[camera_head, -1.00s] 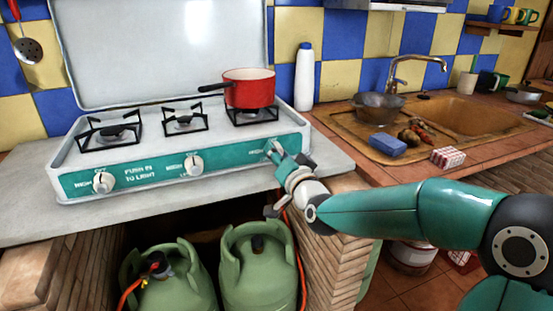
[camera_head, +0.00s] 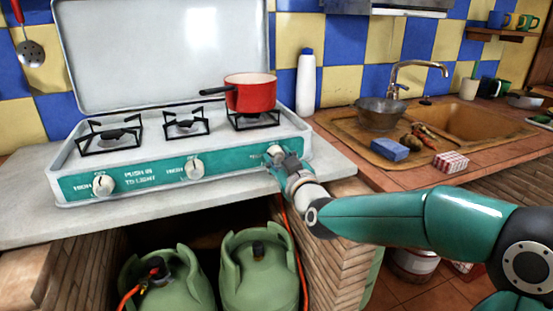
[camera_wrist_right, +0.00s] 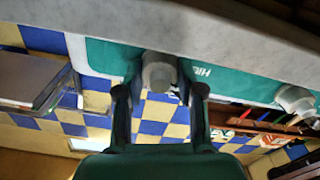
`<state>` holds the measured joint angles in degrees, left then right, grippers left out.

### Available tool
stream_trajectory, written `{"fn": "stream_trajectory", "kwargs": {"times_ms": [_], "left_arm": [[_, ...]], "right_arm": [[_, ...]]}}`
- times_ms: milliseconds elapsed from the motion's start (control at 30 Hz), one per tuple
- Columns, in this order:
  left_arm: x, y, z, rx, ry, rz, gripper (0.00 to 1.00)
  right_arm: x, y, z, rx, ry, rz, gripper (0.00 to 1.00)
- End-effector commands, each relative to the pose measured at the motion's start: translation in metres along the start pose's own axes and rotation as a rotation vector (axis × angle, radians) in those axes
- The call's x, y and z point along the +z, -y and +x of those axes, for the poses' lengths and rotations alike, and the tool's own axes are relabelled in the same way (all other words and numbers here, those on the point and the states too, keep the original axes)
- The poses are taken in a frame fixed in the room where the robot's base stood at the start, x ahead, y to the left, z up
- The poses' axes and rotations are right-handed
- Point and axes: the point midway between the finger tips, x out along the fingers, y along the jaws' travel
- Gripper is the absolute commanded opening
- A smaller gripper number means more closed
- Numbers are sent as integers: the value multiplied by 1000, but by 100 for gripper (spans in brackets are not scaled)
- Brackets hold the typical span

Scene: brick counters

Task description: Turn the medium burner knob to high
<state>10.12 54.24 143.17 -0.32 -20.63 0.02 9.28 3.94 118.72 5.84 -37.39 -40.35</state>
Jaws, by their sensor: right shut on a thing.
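The stove's teal front panel carries three white knobs: the left knob (camera_head: 103,183), the middle knob (camera_head: 193,168) and the right knob (camera_head: 275,151). The right knob sits below the burner with the red pot. My right gripper (camera_head: 277,159) is at the right knob and partly covers it. In the right wrist view the knob (camera_wrist_right: 159,70) shows between the two fingers of the gripper (camera_wrist_right: 159,91), which is shut on it. The knob's exact angle is hard to tell. Another knob (camera_wrist_right: 296,98) shows at the right there. My left gripper is out of view.
The red pot (camera_head: 250,93) stands on the right burner. A white bottle (camera_head: 305,82) stands behind the stove's right end. Two green gas cylinders (camera_head: 258,275) are under the counter, with an orange hose (camera_head: 292,245) near my right arm. The sink (camera_head: 480,122) is at the right.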

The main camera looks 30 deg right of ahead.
Motion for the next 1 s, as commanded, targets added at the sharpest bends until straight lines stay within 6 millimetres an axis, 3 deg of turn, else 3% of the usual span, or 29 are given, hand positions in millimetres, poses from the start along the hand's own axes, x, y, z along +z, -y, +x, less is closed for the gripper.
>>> {"fn": "stream_trajectory", "kwargs": {"times_ms": [500,1000], "left_arm": [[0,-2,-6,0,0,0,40],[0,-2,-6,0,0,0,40]], "right_arm": [[-2,2,0,-1,-5,-348,3],[-2,3,0,-2,-5,-400,3]]}}
